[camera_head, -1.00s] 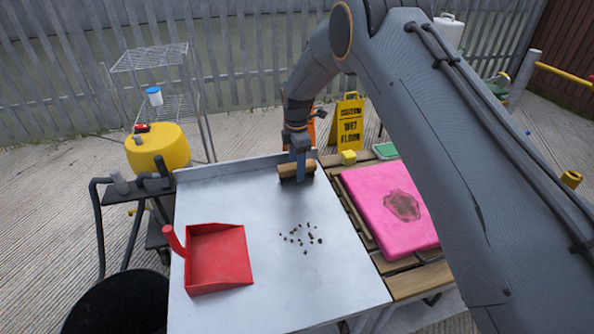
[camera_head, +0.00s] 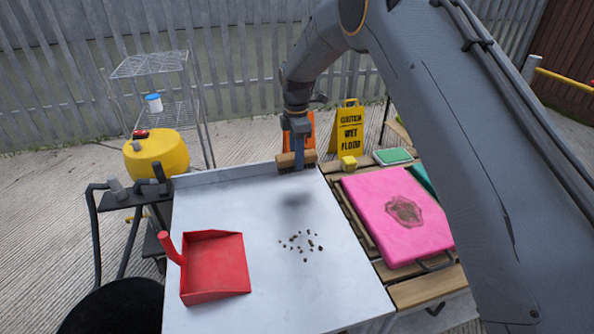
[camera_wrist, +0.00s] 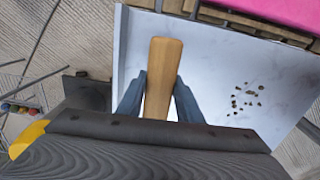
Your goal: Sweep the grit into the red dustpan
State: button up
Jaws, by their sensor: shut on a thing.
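My gripper (camera_head: 298,158) is shut on a wooden-handled brush (camera_head: 287,161) and holds it above the far end of the pale metal table (camera_head: 255,270). The brush's wooden top also shows between my fingers in the wrist view (camera_wrist: 163,75). Its shadow lies on the table, apart from it. The grit (camera_head: 301,244) is a loose patch of several dark bits near the middle right of the table, nearer the front than the brush. It also shows at the right of the wrist view (camera_wrist: 245,98). The red dustpan (camera_head: 216,265) lies left of the grit, its handle at upper left.
A pink pad (camera_head: 390,230) with a dark stain lies on wooden slats right of the table. A yellow block (camera_head: 348,162) and a green-topped item (camera_head: 393,156) sit behind it. A raised lip edges the table's far side. The surface between grit and dustpan is clear.

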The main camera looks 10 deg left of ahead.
notch_tip(320, 180, up, 3)
jog(key=shift+f, duration=0.15)
jog(key=shift+s+d+r, duration=0.1)
jog(key=shift+r, duration=0.2)
jog(key=shift+s+d+r+m, duration=0.1)
jog(key=shift+s+d+m, duration=0.1)
jog(key=shift+m, duration=0.1)
jog(key=s+d+f+m+p, duration=0.1)
jog(key=s+d+m+p, duration=0.55)
jog(key=s+m, duration=0.3)
jog(key=s+d+f+m+p, duration=0.2)
jog(key=s+d+m+p, duration=0.3)
jog(key=s+d+m, duration=0.4)
jog(key=shift+n, duration=0.35)
jog(key=shift+s+a+f+b, duration=0.2)
jog(key=shift+a+f+b, duration=0.1)
jog(key=shift+f+b, duration=0.6)
jog(key=shift+s+a+f+b, duration=0.3)
jog(key=shift+f+b, duration=0.35)
jog(key=shift+f, duration=0.55)
jog(key=shift+s+a+f+b, duration=0.15)
jog(key=shift+a+f+b, duration=0.2)
jog(key=shift+f+b, duration=0.55)
jog(key=shift+f, duration=0.25)
